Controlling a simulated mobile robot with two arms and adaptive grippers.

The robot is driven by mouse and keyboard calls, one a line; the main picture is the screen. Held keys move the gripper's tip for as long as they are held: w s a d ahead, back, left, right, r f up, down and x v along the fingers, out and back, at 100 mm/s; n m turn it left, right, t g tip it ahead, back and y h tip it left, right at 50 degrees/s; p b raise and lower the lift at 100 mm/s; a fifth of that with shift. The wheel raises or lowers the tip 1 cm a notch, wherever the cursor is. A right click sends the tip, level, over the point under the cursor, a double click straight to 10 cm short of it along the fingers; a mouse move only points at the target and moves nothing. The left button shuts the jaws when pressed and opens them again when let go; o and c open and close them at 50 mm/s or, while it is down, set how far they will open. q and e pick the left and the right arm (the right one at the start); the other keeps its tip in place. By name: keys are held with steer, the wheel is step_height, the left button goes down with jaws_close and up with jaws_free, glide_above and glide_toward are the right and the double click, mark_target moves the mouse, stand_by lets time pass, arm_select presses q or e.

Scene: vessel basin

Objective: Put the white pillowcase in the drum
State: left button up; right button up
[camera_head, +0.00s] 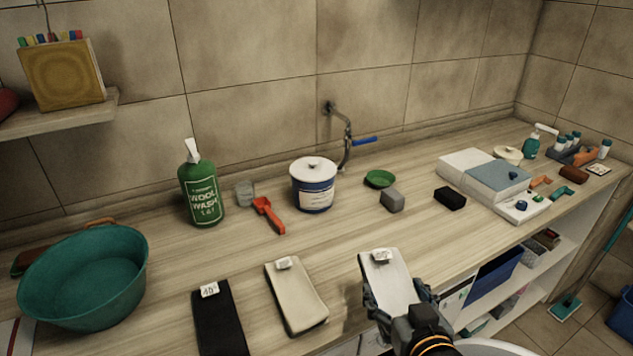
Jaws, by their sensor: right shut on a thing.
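The white pillowcase (386,276) is a folded flat piece with a small tag at its far end. It is at the front edge of the counter, lower centre-right. My right gripper (396,302) is shut on it, with fingers at both sides of its near part. I cannot tell whether the pillowcase touches the counter. A beige folded cloth (297,300) and a black folded cloth (220,320), both tagged, lie to its left. No drum can be made out; a pale rounded edge (486,347) shows at the bottom. My left gripper is not in view.
A teal basin (85,285) stands at left. A green wool wash bottle (202,190), red scoop (268,214), white-and-blue tub (313,186), grey block (392,200) and black block (450,198) stand behind. Open shelves are below.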

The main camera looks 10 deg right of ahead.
mark_target(390, 271)
steer(key=shift+w, duration=0.1)
steer(key=shift+w+a+n+y, duration=0.15)
steer(key=shift+w+n+y, duration=0.1)
steer(key=shift+n+y, duration=0.05)
steer(key=w+n+y, duration=0.1)
steer(key=w+d+f+n+y, duration=0.1)
steer(key=w, duration=0.1)
steer(key=w+y, duration=0.1)
steer(key=w, duration=0.1)
steer(key=shift+w+d+f+n, duration=0.1)
steer(key=shift+d+f+n, duration=0.1)
steer(key=shift+n, duration=0.2)
steer(key=w+d+r+y, duration=0.1)
steer(key=w+d+r, duration=0.3)
steer(key=d, duration=0.6)
steer(key=shift+w+r+n+g, duration=0.3)
steer(key=shift+w+r+g, duration=0.1)
steer(key=shift+w, duration=0.6)
